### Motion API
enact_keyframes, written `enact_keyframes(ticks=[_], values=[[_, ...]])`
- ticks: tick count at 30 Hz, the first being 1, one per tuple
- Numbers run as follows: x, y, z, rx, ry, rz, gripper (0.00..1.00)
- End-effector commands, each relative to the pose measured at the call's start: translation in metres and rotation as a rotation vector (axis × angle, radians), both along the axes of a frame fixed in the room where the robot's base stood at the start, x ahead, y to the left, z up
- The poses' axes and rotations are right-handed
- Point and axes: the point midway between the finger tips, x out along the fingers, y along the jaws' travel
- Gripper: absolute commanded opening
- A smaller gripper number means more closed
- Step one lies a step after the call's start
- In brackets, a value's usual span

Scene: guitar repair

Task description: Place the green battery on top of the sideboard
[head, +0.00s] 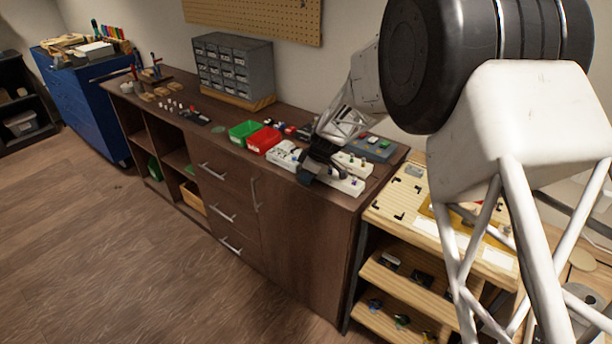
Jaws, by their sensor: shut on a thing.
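The sideboard (285,220) is a long dark brown wooden cabinet along the wall, with drawers, a door and open shelves at its left. My gripper (308,177) is at the front edge of its top, toward the right end, among white trays. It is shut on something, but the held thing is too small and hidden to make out. I cannot pick out the green battery anywhere in this view. Whether the gripper touches the sideboard top is unclear.
A green bin (243,131) and a red bin (264,140) stand left of my gripper. White trays (347,184) with small parts lie close to its right. A grey drawer cabinet (234,64) stands behind. A light wooden bench (412,210) adjoins at the right.

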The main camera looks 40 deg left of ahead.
Motion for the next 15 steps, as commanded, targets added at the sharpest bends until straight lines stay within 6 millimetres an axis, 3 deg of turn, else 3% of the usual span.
enact_keyframes(ticks=[3,4,6,15], values=[[-0.0001,-0.0001,-0.0028,0.000,0.001,0.000,0.00],[0.0000,0.0000,-0.0026,0.000,0.000,0.000,0.17],[0.0000,0.0000,-0.0025,0.000,0.000,0.000,0.25],[0.0000,0.0000,-0.0018,0.000,0.000,0.000,0.25]])
